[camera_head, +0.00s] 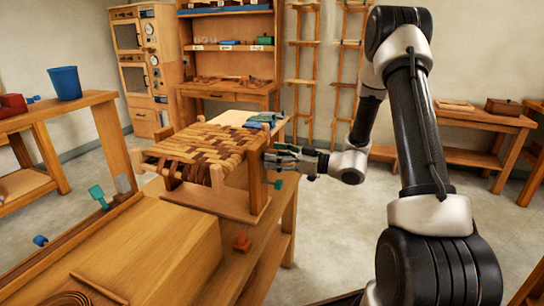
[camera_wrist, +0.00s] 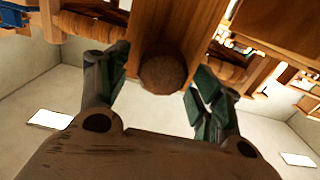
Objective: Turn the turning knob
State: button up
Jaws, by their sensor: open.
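A round brown wooden knob (camera_wrist: 163,73) shows in the wrist view, at the end of a wooden part. My gripper (camera_wrist: 157,82) is open, with one green-dark finger on each side of the knob. Gaps show between the fingers and the knob, and I see no clear contact. In the head view my gripper (camera_head: 272,159) is at the right side of the wooden frame with the woven bark seat (camera_head: 205,145). The knob cannot be made out there, as the gripper covers that spot.
The frame stands on a wooden workbench (camera_head: 258,262). A teal piece (camera_head: 97,194) stands at the left. Open floor (camera_head: 325,240) lies right of the bench.

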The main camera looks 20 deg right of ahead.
jog(key=v, duration=1)
jog(key=shift+s+d, duration=0.15)
